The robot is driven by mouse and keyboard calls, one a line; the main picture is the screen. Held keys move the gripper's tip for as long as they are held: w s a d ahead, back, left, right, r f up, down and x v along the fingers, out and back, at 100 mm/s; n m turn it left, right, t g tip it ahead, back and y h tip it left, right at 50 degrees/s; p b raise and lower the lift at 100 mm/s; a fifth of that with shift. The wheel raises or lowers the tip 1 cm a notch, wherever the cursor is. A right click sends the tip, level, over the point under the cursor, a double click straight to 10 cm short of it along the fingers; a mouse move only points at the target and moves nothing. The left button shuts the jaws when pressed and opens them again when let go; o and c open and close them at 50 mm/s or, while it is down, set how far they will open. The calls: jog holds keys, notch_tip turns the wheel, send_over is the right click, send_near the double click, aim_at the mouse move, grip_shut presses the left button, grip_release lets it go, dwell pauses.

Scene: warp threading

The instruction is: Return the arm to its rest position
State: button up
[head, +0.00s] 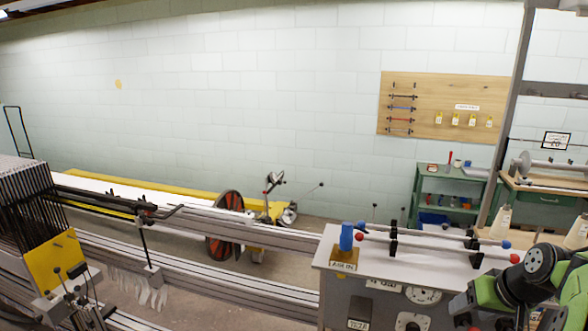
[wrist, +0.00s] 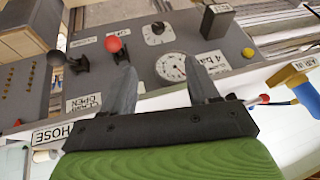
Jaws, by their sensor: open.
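My arm (head: 548,262), green and black, is folded at the lower right of the head view and partly cut off by the frame edge. My gripper (wrist: 161,78) shows in the wrist view with its two grey fingers apart and nothing between them. Beyond the fingers is the grey control panel (wrist: 225,57) with a round gauge (wrist: 172,67), a red-knobbed lever (wrist: 113,44) and a black-knobbed lever (wrist: 56,57). The fingers appear apart from the panel, but the exact gap is hard to tell. In the head view the fingertips cannot be made out.
A grey bench (head: 335,245) beside my arm carries a blue air fitting (head: 347,236) and rods with red and blue ball ends (head: 430,243). Loom rails (head: 200,262) run at left. A green shelf (head: 428,190) and cones (head: 502,222) stand behind.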

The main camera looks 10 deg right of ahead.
jog(key=w+a+r+n+b, duration=0.1)
jog(key=w+a+r+n, duration=0.1)
jog(key=a, duration=1.5)
jog(key=s+a+f+n+b, duration=0.2)
jog(key=s+a+f, duration=0.1)
jog(key=s+a, duration=1.1)
jog(key=shift+s+a+f+n+b, duration=0.25)
jog(key=shift+s+f+n+b, duration=0.15)
jog(key=shift+s, duration=0.15)
